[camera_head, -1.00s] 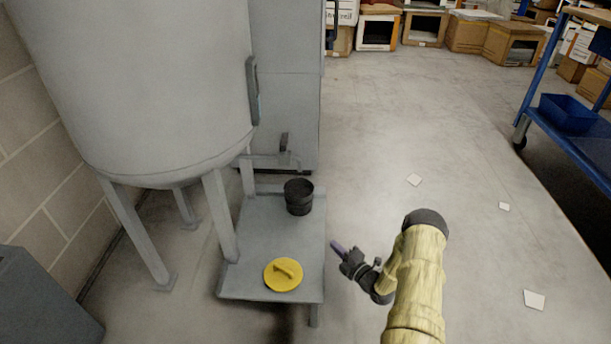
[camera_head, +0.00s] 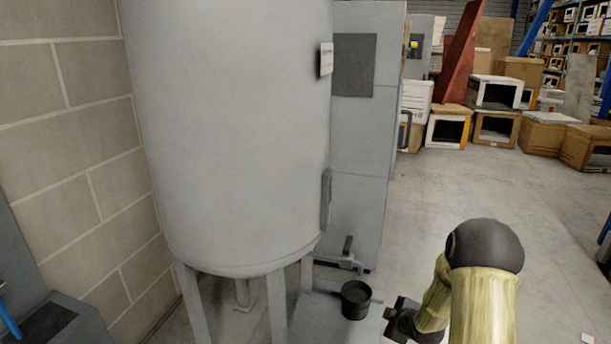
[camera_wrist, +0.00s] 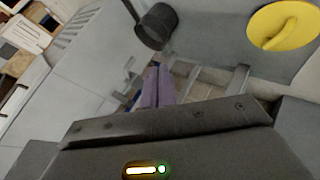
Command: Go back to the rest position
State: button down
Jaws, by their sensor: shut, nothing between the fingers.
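My gripper (camera_wrist: 159,87) shows in the wrist view with its two purple fingers together and nothing between them. In the head view my arm reaches up from the bottom right, and the gripper's dark body is partly in view at the lower edge, right of a black pot. The black pot (camera_head: 356,299) stands on a low grey platform (camera_head: 312,318) below the tap of a large grey tank (camera_head: 235,130). The pot also shows at the top of the wrist view (camera_wrist: 156,25).
A grey cabinet (camera_head: 360,150) stands behind the tank, and a block wall (camera_head: 70,120) is on the left. Cardboard boxes (camera_head: 545,132) and racks fill the back right. The concrete floor (camera_head: 440,195) between them and my arm is clear.

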jog(key=s+a+r+m+g+h+p, duration=0.1)
jog(key=s+a+r+m+g+p, duration=0.2)
jog(key=s+r, duration=0.5)
jog(key=s+a+r+m+g+p, duration=0.1)
jog(key=s+a+r+m+g, duration=0.15)
jog(key=s+r+m, duration=0.55)
jog(key=s+a+r+m+g+h+p, duration=0.1)
jog(key=s+a+r+m+p, duration=0.3)
jog(key=s, duration=0.7)
notch_tip(320, 180, up, 39)
jog(key=d+n+p, duration=0.1)
jog(key=p, duration=3.5)
jog(key=shift+w+d+f+n, duration=0.15)
jog(key=shift+w+d+n, duration=0.05)
jog(key=shift+w+n, duration=0.1)
